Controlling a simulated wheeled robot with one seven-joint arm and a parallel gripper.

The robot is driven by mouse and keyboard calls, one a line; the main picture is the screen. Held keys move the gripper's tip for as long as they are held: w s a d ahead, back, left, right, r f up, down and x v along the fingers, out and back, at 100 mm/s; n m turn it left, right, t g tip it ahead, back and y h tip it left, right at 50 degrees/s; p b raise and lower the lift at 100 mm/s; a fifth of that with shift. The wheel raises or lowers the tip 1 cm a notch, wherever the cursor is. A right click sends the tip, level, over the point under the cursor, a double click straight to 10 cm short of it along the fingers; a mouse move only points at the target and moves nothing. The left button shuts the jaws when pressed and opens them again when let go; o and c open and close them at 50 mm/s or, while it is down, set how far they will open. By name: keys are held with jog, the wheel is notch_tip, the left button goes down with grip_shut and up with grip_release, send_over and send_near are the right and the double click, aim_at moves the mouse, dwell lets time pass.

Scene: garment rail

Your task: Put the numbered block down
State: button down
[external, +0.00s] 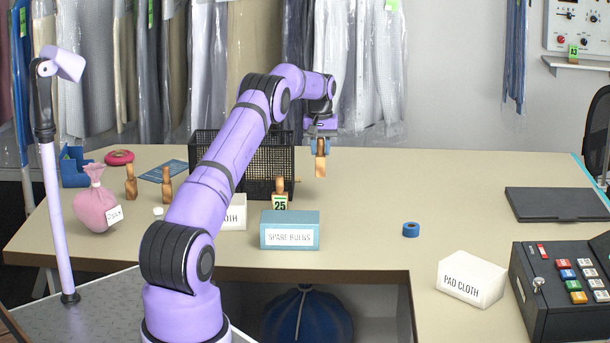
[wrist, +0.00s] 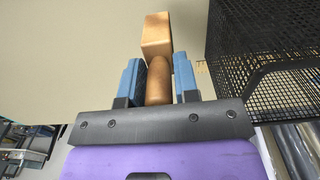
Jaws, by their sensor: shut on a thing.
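My gripper (external: 320,146) is shut on a wooden block (external: 320,166), holding it by its rounded handle with the square part hanging down. In the wrist view the handle sits between the two blue fingers of my gripper (wrist: 156,68), and the square end of the block (wrist: 156,35) shows beyond them. No number is readable on the held block. It appears to hang above the table, just right of the black mesh basket; the exact height is hard to tell. Another wooden block with a green 25 tag (external: 280,203) stands behind the blue Spare Bulbs box.
The black mesh basket (external: 265,160) is close beside my gripper, also in the wrist view (wrist: 265,35). The Spare Bulbs box (external: 290,230), blue tape roll (external: 411,229) and Pad Cloth box (external: 472,278) stand nearer. Two wooden blocks stand left. Table right of my gripper is clear.

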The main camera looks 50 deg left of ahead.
aim_at(320, 174)
jog(key=shift+f, duration=4)
jog(key=shift+f, duration=0.15)
jog(key=c, duration=0.9)
grip_release()
jog(key=shift+o, duration=0.2)
notch_tip(320, 174, up, 12)
jog(key=shift+r, duration=0.2)
